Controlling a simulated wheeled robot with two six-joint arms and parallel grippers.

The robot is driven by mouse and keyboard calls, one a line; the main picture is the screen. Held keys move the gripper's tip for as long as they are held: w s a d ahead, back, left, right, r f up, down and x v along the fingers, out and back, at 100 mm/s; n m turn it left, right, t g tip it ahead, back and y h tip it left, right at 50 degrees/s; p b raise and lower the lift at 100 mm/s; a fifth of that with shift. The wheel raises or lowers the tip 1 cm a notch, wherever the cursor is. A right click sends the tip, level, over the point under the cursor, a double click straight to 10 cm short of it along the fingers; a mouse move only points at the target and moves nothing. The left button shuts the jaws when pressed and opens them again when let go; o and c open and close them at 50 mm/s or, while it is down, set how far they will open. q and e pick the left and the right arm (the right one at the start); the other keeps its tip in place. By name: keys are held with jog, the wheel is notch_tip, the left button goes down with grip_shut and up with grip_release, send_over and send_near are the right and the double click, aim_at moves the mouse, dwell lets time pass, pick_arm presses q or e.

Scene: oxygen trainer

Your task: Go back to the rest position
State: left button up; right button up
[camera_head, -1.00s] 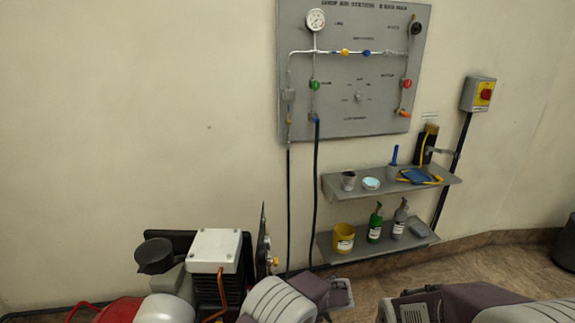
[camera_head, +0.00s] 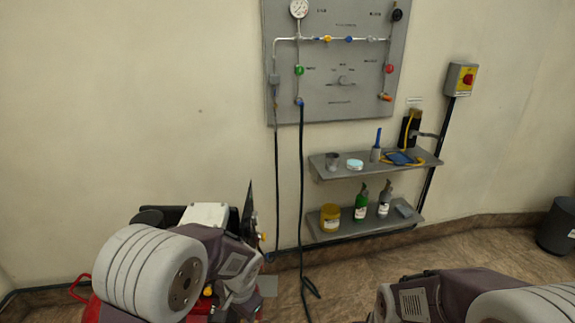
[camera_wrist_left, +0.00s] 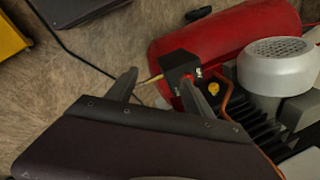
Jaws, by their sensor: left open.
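My left arm (camera_head: 150,275) rises in front of the compressor at the lower left of the head view and hides much of it. In the left wrist view my left gripper (camera_wrist_left: 160,92) is open, its two fingers apart with nothing held between them. Beyond the fingers lies the compressor with its red tank (camera_wrist_left: 230,40), a black switch box (camera_wrist_left: 180,68) and a grey motor cover (camera_wrist_left: 275,65). The right finger overlaps the switch box in the picture; I cannot tell whether they touch. My right arm (camera_head: 440,298) is at the lower right of the head view; its gripper is not visible.
A grey gauge panel (camera_head: 340,90) hangs on the wall with hoses below it. Two shelves hold cups and bottles: an upper shelf (camera_head: 325,173) and a lower shelf (camera_head: 340,234). A switch box (camera_head: 460,78) is to the right. A dark bin (camera_head: 557,228) stands at the far right.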

pick_arm(q)
jog(key=s+a+r+n+h+p, duration=0.1)
jog(key=s+a+r+n, duration=0.1)
jog(key=s+n, duration=0.3)
jog(key=s+a+r+n+h, duration=0.1)
jog(key=s+a+r+n, duration=0.15)
jog(key=s, duration=0.45)
notch_tip(320, 180, up, 16)
jog(key=p, duration=1.7)
jog(key=shift+w+r, duration=0.2)
jog(key=shift+w, duration=0.2)
jog(key=shift+p, duration=0.3)
